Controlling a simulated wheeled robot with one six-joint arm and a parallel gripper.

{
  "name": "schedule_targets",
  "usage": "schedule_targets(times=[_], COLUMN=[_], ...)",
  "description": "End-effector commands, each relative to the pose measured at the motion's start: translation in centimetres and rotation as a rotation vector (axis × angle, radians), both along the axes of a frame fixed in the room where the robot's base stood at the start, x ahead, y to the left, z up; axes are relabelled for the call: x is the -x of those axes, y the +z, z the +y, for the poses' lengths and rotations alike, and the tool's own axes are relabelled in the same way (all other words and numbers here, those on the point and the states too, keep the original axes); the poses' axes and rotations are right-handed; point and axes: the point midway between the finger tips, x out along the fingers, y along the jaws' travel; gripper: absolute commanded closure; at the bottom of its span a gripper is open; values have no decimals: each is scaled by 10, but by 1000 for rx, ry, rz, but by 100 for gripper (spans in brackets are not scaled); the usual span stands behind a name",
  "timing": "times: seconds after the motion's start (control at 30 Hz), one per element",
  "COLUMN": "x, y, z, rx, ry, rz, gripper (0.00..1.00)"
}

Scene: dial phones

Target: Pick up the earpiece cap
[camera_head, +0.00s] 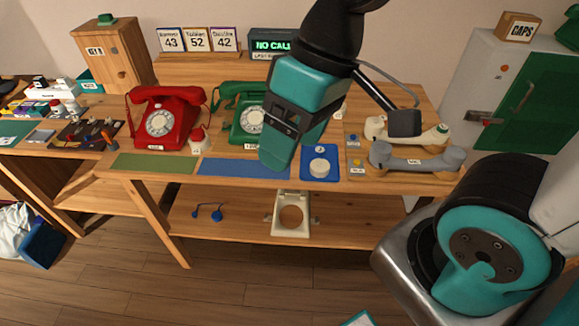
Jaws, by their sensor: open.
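A small white round cap (320,167), which looks like the earpiece cap, lies on a blue pad (320,177) near the front edge of the table. My gripper (279,163) points down just left of the cap, over the blue mat and in front of the green phone. Its fingers are seen nearly side-on; they are open, and nothing shows between them. It appears apart from the cap. A grey handset (415,160) and a cream handset (405,131) lie right of the pad.
A red phone (158,118) and a green phone (247,122), partly hidden by my gripper, stand left on the table (150,178). A white cabinet (492,70) with a green door and a CAPS box (518,28) stands at right. A white stand (291,214) is on the lower shelf.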

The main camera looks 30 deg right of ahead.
Motion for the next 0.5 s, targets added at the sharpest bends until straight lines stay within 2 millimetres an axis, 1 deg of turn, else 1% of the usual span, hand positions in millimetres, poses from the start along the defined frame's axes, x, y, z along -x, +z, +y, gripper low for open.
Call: schedule_targets(times=[0.03,0.07,0.1,0.17,0.2,0.27,0.3,0.4,0.5], x=[-23,-39,-62,-97,-118,-146,-161,-187,-200], y=[-18,-26,-39,-61,-76,-98,-113,-142,-161], z=[-11,-19,-34,-60,-80,-111,-131,-176,-205], rx=[23,40,65,104,130,166,187,231,259], ry=[-100,-175,-286,-471,-592,-768,-875,-1099,-1238], rz=[24,39,61,98,120,152,171,207,229], gripper=[29,29,29,29,29,29,29,29,29])
